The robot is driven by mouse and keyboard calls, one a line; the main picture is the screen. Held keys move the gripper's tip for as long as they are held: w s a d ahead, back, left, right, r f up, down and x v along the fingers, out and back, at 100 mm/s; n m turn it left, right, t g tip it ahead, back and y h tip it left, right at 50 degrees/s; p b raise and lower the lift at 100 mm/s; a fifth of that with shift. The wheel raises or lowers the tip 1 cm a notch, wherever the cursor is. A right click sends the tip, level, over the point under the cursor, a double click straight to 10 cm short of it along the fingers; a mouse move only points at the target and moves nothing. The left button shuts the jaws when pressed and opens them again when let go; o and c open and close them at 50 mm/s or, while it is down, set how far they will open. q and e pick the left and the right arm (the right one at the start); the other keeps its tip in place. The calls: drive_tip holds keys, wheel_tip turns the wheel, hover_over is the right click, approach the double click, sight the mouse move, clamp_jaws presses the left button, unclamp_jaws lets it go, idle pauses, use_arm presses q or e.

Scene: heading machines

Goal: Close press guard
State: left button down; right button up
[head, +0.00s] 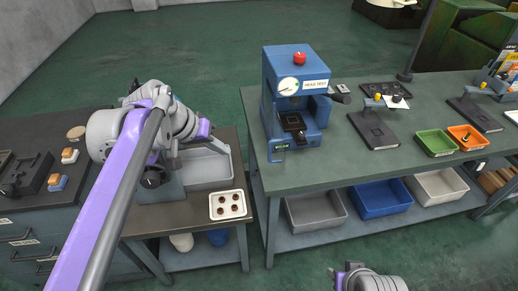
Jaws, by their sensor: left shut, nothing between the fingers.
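A blue bench press (295,88) labelled "HEAD TEST" stands on the green bench at centre. It has a round dial, a red knob on top and an open front with a small dark plate. I cannot make out a separate guard on it. A smaller grey machine (170,188) with a black knob stands on the lower table at left, largely hidden by my left arm. My left gripper (174,150) is shut and empty, above this machine and well left of the blue press. Only a part of my right arm shows at the bottom edge; its gripper is out of view.
A grey bin (208,170) and a white tray with dark round parts (228,205) are on the lower table. The green bench (345,165) holds black stands, a green tray (435,143) and an orange tray (467,138). Bins sit on its lower shelf.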

use_arm(q)
drive_tip(key=w+d+f, duration=0.6)
drive_tip(key=d, duration=0.3)
drive_tip(key=shift+w+h, duration=0.2)
drive_tip(key=shift+h, duration=0.2)
idle(0.4)
